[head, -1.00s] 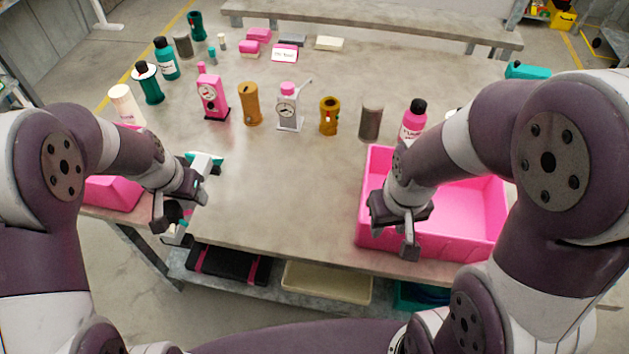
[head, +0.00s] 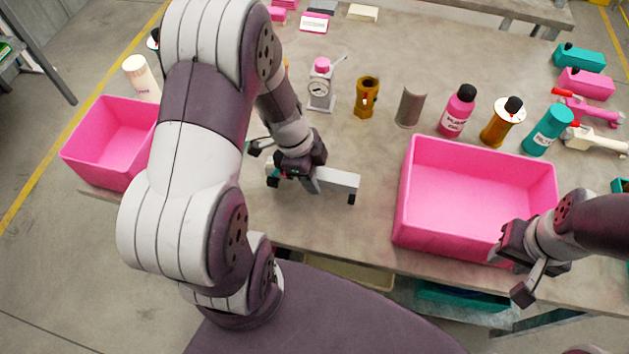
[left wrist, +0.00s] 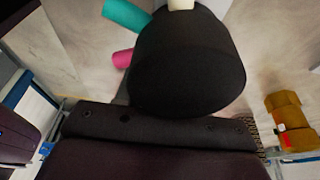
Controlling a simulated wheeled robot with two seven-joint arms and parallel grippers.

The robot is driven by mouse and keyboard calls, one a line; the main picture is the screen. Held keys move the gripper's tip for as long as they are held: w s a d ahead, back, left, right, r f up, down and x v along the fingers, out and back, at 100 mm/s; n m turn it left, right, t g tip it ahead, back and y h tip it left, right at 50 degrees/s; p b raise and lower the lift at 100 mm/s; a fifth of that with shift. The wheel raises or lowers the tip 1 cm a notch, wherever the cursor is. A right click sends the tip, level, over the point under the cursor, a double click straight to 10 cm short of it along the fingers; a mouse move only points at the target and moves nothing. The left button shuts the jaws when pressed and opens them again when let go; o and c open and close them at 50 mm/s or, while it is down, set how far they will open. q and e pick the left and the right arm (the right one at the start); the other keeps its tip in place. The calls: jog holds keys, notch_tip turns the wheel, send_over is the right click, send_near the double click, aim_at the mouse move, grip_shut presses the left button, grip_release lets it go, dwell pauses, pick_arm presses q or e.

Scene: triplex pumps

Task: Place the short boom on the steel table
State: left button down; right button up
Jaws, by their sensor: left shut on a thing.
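The steel table (head: 440,62) fills the middle of the head view. My left gripper (head: 306,176) is over its front part, shut on what looks like the short boom (head: 338,181), a pale grey bar with a dark end at right. Small teal and dark parts show left of the gripper; I cannot tell whether they belong to the bar. I cannot tell whether the bar touches the table. In the left wrist view a large dark rounded shape blocks the jaws. My right gripper (head: 524,284) is at the front right of the pink bin; its jaws are unclear.
A large pink bin (head: 398,205) stands right of the left gripper, another pink bin (head: 105,165) at far left. Behind are a grey gauge pump (head: 321,88), an ochre part (head: 367,97), a grey half-shell (head: 410,106) and several bottles. Bare tabletop lies between gripper and large bin.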

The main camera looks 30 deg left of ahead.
pick_arm(q)
jog(key=shift+f, duration=1.2)
jog(key=shift+f+b, duration=0.2)
jog(key=shift+b, duration=0.1)
jog(key=c, duration=0.7)
grip_release()
jog(key=shift+r, duration=0.1)
